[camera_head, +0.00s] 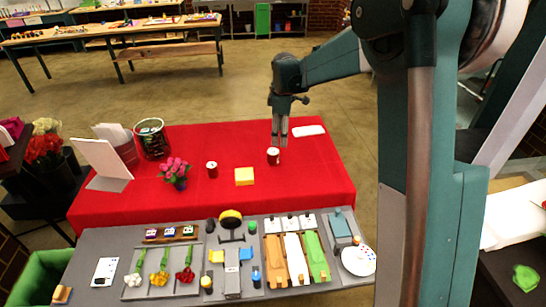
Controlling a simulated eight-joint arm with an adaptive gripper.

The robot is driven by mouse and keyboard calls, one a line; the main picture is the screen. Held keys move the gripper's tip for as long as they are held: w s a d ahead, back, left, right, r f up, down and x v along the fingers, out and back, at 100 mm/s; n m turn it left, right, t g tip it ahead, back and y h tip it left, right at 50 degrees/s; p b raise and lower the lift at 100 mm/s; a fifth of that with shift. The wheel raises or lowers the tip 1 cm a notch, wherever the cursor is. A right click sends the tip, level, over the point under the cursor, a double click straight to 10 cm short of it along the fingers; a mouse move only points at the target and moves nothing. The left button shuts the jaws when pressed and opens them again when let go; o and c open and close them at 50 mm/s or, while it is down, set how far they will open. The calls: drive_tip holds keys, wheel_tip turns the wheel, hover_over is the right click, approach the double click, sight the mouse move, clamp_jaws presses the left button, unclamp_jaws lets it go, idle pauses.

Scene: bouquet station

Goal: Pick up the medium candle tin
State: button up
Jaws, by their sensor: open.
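Two small dark red tins with pale tops stand on the red cloth. One tin (273,157) is right of centre, and the other tin (212,170) is further left. The right one looks slightly larger, but I cannot tell for sure which is the medium candle tin. My gripper (279,143) points down, directly above or just behind the right tin, with its fingertips close to the tin's top. Whether the fingers touch it is too small to see. My gripper is open and holds nothing visible.
A dark bin (151,139) and a white board (103,162) stand at left. The grey front table (333,296) is crowded with flowers and tools.

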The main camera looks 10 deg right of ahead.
sight(273, 151)
drive_tip(key=w+f+n, duration=0.1)
drive_tip(key=w+f, duration=0.1)
drive_tip(key=f, duration=0.1)
drive_tip(key=w+a+f+n, duration=0.1)
drive_tip(key=w+f, duration=0.2)
drive_tip(key=w+a+f+n+g+p, duration=0.1)
drive_tip(key=w+f, duration=0.1)
drive_tip(key=f, duration=0.1)
drive_tip(key=shift+w+a+f, duration=0.15)
drive_tip(key=shift+f, duration=0.1)
drive_tip(key=shift+f, duration=1.25)
drive_tip(key=shift+f+p, duration=0.35)
drive_tip(key=shift+f, duration=2.3)
drive_tip(key=c, duration=1.1)
drive_tip(key=shift+o, duration=0.2)
